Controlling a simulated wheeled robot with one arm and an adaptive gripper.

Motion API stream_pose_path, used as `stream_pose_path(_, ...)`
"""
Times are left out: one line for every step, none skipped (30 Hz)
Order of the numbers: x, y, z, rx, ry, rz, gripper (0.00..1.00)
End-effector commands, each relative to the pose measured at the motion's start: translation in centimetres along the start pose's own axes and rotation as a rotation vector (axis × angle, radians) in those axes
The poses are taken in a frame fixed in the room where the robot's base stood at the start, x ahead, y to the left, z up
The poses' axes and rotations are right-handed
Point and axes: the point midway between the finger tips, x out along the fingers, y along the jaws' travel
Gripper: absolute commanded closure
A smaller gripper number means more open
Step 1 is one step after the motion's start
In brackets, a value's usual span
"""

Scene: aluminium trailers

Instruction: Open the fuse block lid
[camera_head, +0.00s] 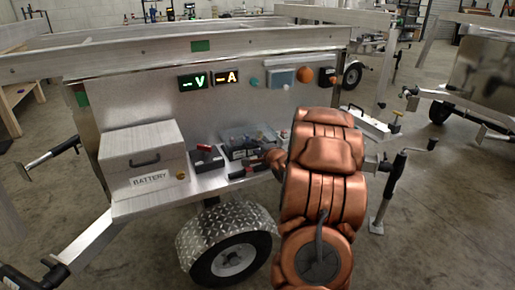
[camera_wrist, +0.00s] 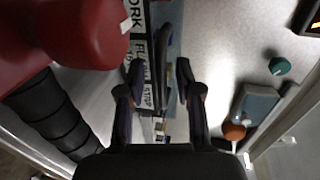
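A low grey box (camera_head: 236,146) with a dark handle-like part sits on the trailer shelf in the head view; it appears to be the fuse block. My gripper (camera_head: 248,168) is at its front right, partly hidden by my copper-coloured arm. In the wrist view my gripper (camera_wrist: 161,80) has its two dark fingers apart. A slim dark handle-like bar (camera_wrist: 160,55) shows between the fingertips, beside a white label with black lettering (camera_wrist: 138,85). The lid looks shut, though its edges are hard to make out. Contact between fingers and bar cannot be told.
A red-and-black block (camera_head: 206,158) stands left of the grey box; a large red part (camera_wrist: 85,30) fills the wrist view's upper left. A battery box (camera_head: 145,160) is farther left. Behind are the upright panel with displays (camera_head: 210,79) and a blue-grey box (camera_head: 280,79).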

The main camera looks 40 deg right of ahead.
Motion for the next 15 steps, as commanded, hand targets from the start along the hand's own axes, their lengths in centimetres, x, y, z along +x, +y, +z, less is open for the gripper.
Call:
stream_pose_path(0.17,0.00,0.02,0.000,0.000,0.000,0.65)
stream_pose_path(0.21,-0.01,0.02,0.000,0.000,0.000,0.65)
stream_pose_path(0.25,-0.04,0.01,0.000,0.000,-0.001,0.65)
stream_pose_path(0.26,-0.04,0.01,0.000,0.000,-0.001,0.65)
stream_pose_path(0.25,-0.07,0.00,0.000,0.000,-0.001,0.65)
stream_pose_path(0.25,-0.07,0.00,0.000,0.000,-0.001,0.65)
stream_pose_path(0.24,-0.07,0.00,0.000,0.000,-0.001,0.65)
stream_pose_path(0.24,-0.08,0.00,0.000,0.000,-0.001,0.65)
stream_pose_path(0.23,-0.10,0.00,0.000,0.000,-0.001,0.65)
stream_pose_path(0.23,-0.10,-0.01,0.000,0.000,-0.002,0.69)
stream_pose_path(0.23,-0.11,-0.01,0.000,0.000,-0.002,0.72)
stream_pose_path(0.23,-0.11,-0.01,0.000,0.000,-0.002,0.76)
stream_pose_path(0.23,-0.11,-0.01,0.000,0.000,-0.002,0.79)
stream_pose_path(0.22,-0.11,-0.01,0.000,0.000,-0.002,0.82)
stream_pose_path(0.22,-0.11,-0.01,0.000,0.000,-0.002,0.86)
